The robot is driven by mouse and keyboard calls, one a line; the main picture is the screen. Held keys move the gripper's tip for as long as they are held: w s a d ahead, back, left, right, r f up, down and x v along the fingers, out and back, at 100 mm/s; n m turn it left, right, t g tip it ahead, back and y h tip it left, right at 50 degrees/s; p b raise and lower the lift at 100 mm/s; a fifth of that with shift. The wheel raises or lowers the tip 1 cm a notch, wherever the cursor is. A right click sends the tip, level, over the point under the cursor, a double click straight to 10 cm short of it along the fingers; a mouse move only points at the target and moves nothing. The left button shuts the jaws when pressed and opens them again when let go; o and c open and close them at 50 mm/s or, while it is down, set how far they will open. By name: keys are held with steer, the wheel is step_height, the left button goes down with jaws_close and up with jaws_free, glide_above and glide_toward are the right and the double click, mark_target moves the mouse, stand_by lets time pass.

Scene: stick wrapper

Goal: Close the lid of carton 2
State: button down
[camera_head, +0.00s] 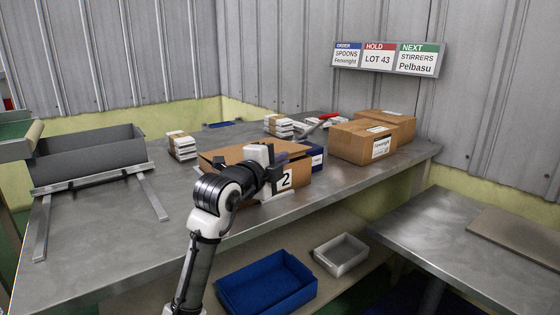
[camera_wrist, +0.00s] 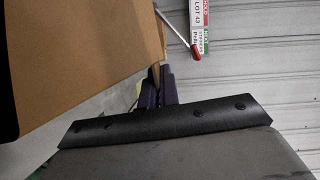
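Carton 2 (camera_head: 298,176) is a brown cardboard box on the grey bench, with a white "2" label on its front. A brown cardboard panel at its top (camera_head: 232,154) reaches left behind my arm. Whether the lid lies flat is hard to tell, since my wrist covers much of the carton. My gripper (camera_head: 272,168) is at the carton's front upper side. In the wrist view, the dark fingers of my gripper (camera_wrist: 158,88) are close together beside a large brown cardboard panel (camera_wrist: 85,50). They look shut, with no held object visible; contact with the cardboard is unclear.
Closed brown cartons (camera_head: 362,141) stand at right on the bench (camera_head: 105,220). White stacked packs (camera_head: 182,146) and a red-handled tool (camera_head: 328,117) lie behind carton 2. A dark blue box (camera_head: 315,155) adjoins it. A grey bin (camera_head: 90,152) is at left. A blue tray (camera_head: 266,284) sits below.

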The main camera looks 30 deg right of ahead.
steer(key=c, duration=1.6)
jaws_free()
steer(key=shift+c, duration=0.2)
steer(key=shift+s+a, duration=0.1)
steer(key=f+v, duration=0.1)
steer(key=v, duration=1.2)
steer(key=shift+s+a+r, duration=0.15)
steer(key=shift+a+r, duration=0.1)
steer(key=shift+r, duration=0.15)
